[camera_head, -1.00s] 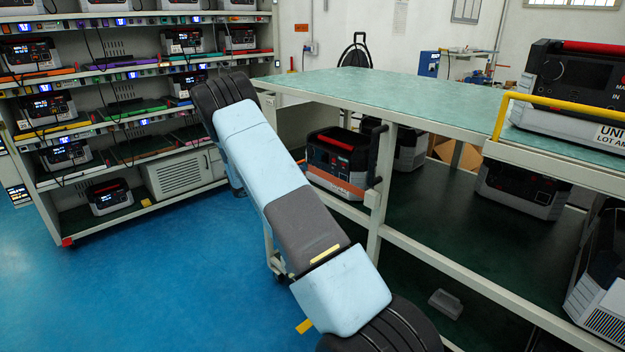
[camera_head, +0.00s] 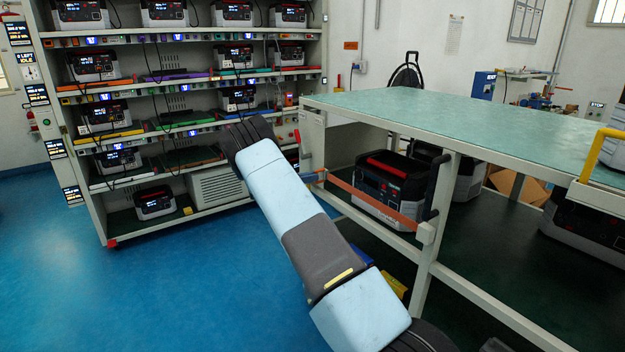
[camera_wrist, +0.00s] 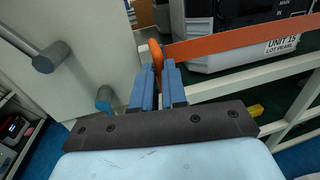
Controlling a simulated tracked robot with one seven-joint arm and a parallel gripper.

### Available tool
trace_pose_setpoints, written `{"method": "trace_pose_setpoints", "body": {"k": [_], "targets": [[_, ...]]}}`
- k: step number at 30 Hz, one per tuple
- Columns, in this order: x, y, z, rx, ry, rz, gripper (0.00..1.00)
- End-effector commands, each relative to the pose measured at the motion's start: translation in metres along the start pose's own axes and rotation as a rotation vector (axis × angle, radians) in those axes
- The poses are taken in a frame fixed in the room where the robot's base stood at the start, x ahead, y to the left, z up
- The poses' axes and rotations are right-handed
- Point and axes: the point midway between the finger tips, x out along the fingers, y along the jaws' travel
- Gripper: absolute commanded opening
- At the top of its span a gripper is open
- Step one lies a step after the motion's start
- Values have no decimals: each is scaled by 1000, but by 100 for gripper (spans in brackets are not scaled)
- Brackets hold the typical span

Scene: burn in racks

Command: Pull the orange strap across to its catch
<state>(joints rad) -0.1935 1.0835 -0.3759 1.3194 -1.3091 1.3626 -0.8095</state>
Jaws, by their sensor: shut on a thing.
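The orange strap (camera_head: 372,197) is stretched across the front of the lower shelf, from a grey housing (camera_head: 427,232) on the bench post toward the bench's left end. In the wrist view the strap (camera_wrist: 235,40) runs right from my gripper (camera_wrist: 160,68). The blue fingers are shut on its orange end tab (camera_wrist: 155,55). In the head view my gripper (camera_head: 313,177) is small, partly hidden behind my arm.
A grey bar handle (camera_wrist: 52,57) juts from the panel left of my gripper. A power unit (camera_head: 385,180) sits behind the strap on the lower shelf. The green bench top (camera_head: 450,115) is above. A loaded rack (camera_head: 70,165) stands left; blue floor (camera_head: 190,290) is clear.

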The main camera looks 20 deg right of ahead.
Motion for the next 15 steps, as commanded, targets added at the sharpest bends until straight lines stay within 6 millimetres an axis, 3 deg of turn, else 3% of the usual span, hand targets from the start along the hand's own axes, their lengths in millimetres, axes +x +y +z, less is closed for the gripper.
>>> {"method": "trace_pose_setpoints", "body": {"k": [5, 6, 13, 15], "targets": [[6, 4, 2, 6, 2, 9, 0], [7, 4, 2, 6, 2, 8, 16], [14, 1, 2, 4, 1, -4, 38], [15, 0, 2, 3, 0, -6, 38]]}}
